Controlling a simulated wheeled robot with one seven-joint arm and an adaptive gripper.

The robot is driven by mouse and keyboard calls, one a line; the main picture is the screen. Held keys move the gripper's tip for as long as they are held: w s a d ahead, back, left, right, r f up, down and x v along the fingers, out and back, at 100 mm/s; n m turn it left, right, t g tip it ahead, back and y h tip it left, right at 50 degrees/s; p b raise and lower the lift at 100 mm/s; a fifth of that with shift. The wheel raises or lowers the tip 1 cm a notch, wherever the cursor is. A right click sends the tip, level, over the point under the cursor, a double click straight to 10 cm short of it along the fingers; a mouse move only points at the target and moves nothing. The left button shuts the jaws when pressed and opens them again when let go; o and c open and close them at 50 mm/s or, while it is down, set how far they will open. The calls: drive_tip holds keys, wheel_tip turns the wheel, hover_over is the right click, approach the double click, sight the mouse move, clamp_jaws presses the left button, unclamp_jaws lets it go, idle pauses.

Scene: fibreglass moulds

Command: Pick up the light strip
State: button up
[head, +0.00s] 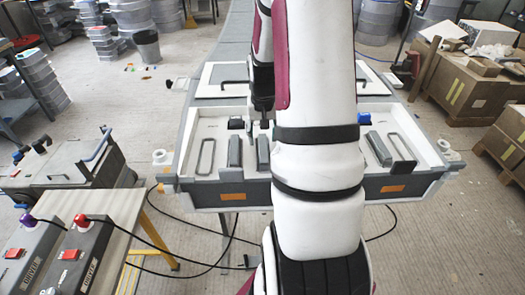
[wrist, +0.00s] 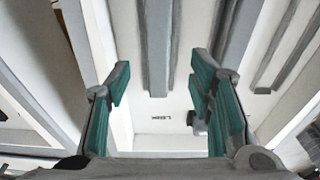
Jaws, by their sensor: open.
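Several long grey bars lie in the white-lined mould tray; I cannot tell for sure which is the light strip. In the head view, one grey bar (head: 235,151) and another (head: 262,153) lie left of my arm, and a third (head: 378,148) lies to its right. In the wrist view, a grey bar (wrist: 158,45) lies beyond the gap between my fingers, with another bar (wrist: 225,35) to its right, behind the right finger. My gripper (wrist: 160,85) is open, its teal-padded fingers wide apart, with nothing between them. In the head view my arm hides the tray's middle.
The mould tray's grey front wall (head: 240,194) carries orange labels. Grey frames lie flat in it, one at the left (head: 205,155). A bench with two grey control units (head: 80,250) stands at the left, with cables on the floor. Cardboard boxes (head: 465,85) stand at the right.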

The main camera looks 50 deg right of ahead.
sight(263, 147)
drive_tip(key=shift+w+d+f+p, duration=0.1)
drive_tip(key=shift+d+f, duration=0.05)
drive_tip(key=shift+f, duration=0.75)
drive_tip(key=shift+w+d+f+p, duration=0.1)
drive_tip(key=shift+d+f, duration=0.1)
drive_tip(key=shift+f, duration=0.65)
drive_tip(key=shift+w+d+f+p, duration=0.1)
drive_tip(key=shift+d+f, duration=0.05)
drive_tip(key=shift+f, duration=0.75)
clamp_jaws()
